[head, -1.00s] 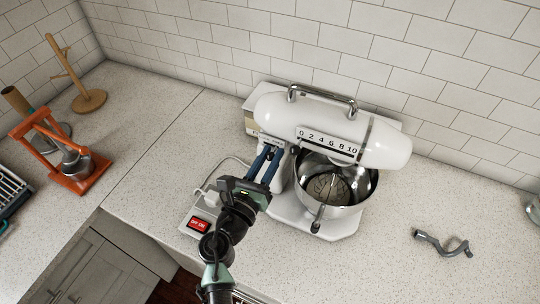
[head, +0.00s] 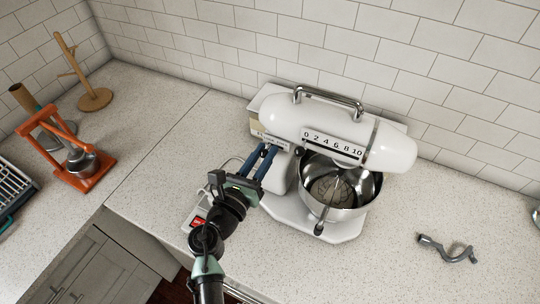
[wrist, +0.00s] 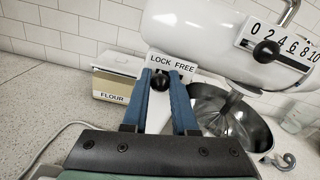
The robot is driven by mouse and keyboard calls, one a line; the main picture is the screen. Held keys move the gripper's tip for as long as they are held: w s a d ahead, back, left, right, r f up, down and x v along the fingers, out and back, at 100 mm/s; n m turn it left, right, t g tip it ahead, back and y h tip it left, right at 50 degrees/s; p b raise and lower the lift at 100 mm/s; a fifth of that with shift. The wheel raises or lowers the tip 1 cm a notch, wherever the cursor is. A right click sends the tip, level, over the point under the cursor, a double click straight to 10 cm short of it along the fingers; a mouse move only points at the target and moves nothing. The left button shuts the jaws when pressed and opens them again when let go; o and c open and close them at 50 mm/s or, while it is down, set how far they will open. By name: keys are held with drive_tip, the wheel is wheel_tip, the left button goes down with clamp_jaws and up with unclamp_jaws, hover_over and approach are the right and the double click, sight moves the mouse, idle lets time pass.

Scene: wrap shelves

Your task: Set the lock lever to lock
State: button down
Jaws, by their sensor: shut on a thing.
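The white stand mixer (head: 310,130) stands on the counter with its head lowered over a steel bowl (head: 365,192). In the wrist view, a label reading LOCK FREE (wrist: 172,64) sits on the mixer's side, LOCK at left and FREE at right. The black lock lever knob (wrist: 160,82) shows just below the label, under the word LOCK. My gripper (wrist: 162,88), which also shows in the head view (head: 268,151), has its blue fingers shut on the knob, one on each side. The rest of the lever is hidden.
A speed scale with a black knob (wrist: 266,53) is to the right of the label. A flour box (wrist: 112,88) stands behind at left. A red-switched power strip (head: 197,221) lies near my arm, and a dough hook (head: 446,249) lies at right.

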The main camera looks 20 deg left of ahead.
drive_tip(key=c, duration=0.7)
unclamp_jaws()
drive_tip(key=shift+a, duration=0.3)
drive_tip(key=shift+d, duration=0.1)
drive_tip(key=shift+s+a+b, duration=0.15)
drive_tip(key=shift+s+b, duration=0.5)
drive_tip(key=shift+s, duration=2.65)
drive_tip(key=shift+s+a+b, duration=0.15)
drive_tip(key=shift+s+b, duration=0.5)
drive_tip(key=shift+s, duration=2.6)
